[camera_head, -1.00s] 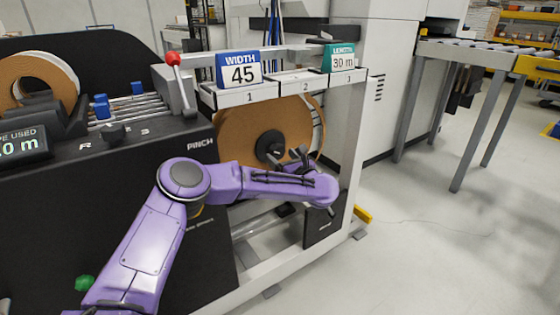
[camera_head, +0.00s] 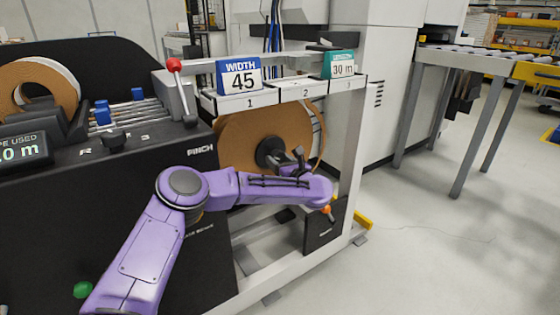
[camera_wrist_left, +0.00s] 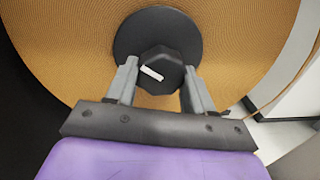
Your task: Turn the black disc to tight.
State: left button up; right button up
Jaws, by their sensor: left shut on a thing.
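The black disc (camera_head: 268,150) sits at the centre of a large brown roll (camera_head: 235,140) under the shelf. In the left wrist view the disc (camera_wrist_left: 130,38) is round, with a smaller faceted black knob (camera_wrist_left: 163,60) at its middle. A short white mark (camera_wrist_left: 152,74) shows on the knob, tilted down to the right. My left gripper (camera_wrist_left: 160,77) has one finger on each side of the knob and is shut on it. In the head view the left gripper (camera_head: 290,160) partly covers the disc. My right gripper is not in view.
A shelf (camera_head: 290,88) with WIDTH 45 (camera_head: 239,74) and LENGTH 30 m (camera_head: 339,64) signs runs above the roll. A white frame post (camera_head: 352,150) stands to the right. A small orange-red knob (camera_head: 326,210) is just below my wrist. The floor at right is open.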

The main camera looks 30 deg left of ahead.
pick_arm(q)
jog(key=m+p, duration=0.2)
jog(key=shift+r+m, duration=0.25)
jog(key=shift+m, duration=0.15)
jog(key=m+p, duration=0.2)
jog(key=shift+m+p, duration=0.3)
jog(key=shift+p, duration=0.05)
jog(key=m+p, duration=0.2)
jog(key=m, duration=0.1)
jog(key=shift+s+g, duration=0.1)
jog(key=shift+g, duration=0.2)
jog(key=shift+f+m+p, duration=0.2)
jog(key=shift+m+p, duration=0.6)
jog(key=shift+m, duration=0.5)
jog(key=o, duration=1)
jog(key=shift+d, duration=0.1)
